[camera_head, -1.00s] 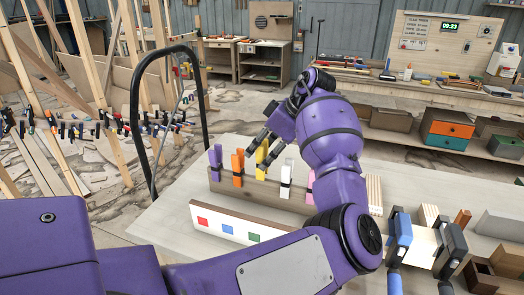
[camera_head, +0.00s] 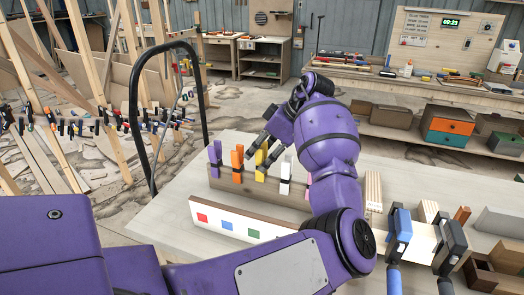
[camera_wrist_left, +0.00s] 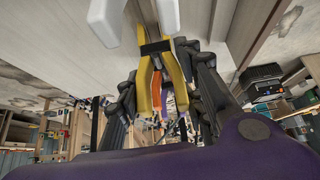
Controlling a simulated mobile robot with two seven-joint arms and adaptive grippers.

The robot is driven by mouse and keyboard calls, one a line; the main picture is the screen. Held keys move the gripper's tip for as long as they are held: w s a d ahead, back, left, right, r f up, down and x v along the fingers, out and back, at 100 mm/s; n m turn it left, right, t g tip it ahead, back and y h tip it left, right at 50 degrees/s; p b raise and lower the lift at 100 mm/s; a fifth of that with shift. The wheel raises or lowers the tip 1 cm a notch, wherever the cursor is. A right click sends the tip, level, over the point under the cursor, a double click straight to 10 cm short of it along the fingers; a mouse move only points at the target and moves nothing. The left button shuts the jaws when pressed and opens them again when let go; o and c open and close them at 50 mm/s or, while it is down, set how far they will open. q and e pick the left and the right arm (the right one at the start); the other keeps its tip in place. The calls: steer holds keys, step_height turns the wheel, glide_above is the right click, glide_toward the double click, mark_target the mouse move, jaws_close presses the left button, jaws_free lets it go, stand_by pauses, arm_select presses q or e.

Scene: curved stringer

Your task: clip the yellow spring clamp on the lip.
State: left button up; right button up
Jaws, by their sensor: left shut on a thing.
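The yellow spring clamp (camera_head: 261,158) stands upright in the row on the brown wooden rack (camera_head: 262,189). My left gripper (camera_head: 266,142) reaches down to it from the upper right and is shut on it. In the left wrist view the yellow clamp (camera_wrist_left: 145,90) lies between the two dark fingers (camera_wrist_left: 158,100), with a black band across it. A pale board (camera_head: 240,222) with red, blue and green squares stands in front of the rack. I cannot tell which edge is the lip. My right gripper is not in view.
Purple (camera_head: 215,153), orange (camera_head: 237,165) and white (camera_head: 286,170) clamps stand close beside the yellow one. A pink one is mostly hidden by my arm. Blue-handled bar clamps (camera_head: 400,228) stand at the right. The table (camera_head: 170,205) left of the board is clear.

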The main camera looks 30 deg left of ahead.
arm_select(q)
steer(key=shift+f, duration=0.35)
steer(key=shift+f, duration=0.45)
stand_by(0.4)
steer(key=shift+f, duration=0.55)
steer(key=o, duration=1.3)
steer(key=v, duration=1.2)
